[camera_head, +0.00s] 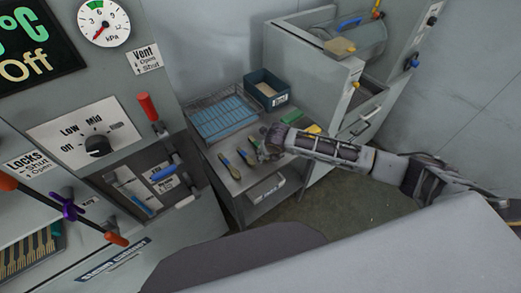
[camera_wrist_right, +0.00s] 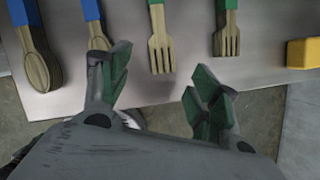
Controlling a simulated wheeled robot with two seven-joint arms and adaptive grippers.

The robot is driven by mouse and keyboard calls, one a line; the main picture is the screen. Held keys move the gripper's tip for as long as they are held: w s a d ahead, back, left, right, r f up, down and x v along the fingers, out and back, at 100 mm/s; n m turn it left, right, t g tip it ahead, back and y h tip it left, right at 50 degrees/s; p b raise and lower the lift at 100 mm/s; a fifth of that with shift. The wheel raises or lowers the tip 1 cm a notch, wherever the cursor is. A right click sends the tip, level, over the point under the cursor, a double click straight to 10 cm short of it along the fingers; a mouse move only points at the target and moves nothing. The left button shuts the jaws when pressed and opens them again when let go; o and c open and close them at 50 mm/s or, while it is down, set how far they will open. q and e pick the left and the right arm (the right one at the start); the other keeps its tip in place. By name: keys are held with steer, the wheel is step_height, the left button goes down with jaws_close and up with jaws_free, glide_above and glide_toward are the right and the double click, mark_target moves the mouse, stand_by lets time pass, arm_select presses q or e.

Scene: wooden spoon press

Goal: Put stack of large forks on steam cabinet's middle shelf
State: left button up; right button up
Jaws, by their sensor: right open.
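In the right wrist view, a stack of wooden forks with a green band (camera_wrist_right: 160,45) lies on the metal table, the larger-looking of two fork stacks. A smaller-looking green-banded fork stack (camera_wrist_right: 228,38) lies to its right. My right gripper (camera_wrist_right: 160,82) is open and empty, its fingers just short of the larger forks' tines. In the head view, my right gripper (camera_head: 268,150) hovers over the table and partly hides the forks. The steam cabinet (camera_head: 112,262) stands at left; its middle shelf cannot be made out. My left gripper is not in view.
Blue-banded wooden spoons (camera_wrist_right: 38,55) lie left of the forks, and a yellow block (camera_wrist_right: 303,53) lies right. On the table (camera_head: 236,188) stand a wire basket with a blue tray (camera_head: 222,118) and a dark blue bin (camera_head: 266,91). A grey machine (camera_head: 307,68) stands behind.

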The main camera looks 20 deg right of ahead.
steer(key=shift+x, duration=1.6)
steer(key=shift+s, duration=0.1)
steer(key=c, duration=1.3)
step_height(320, 180, up, 10)
steer(key=shift+b, duration=0.3)
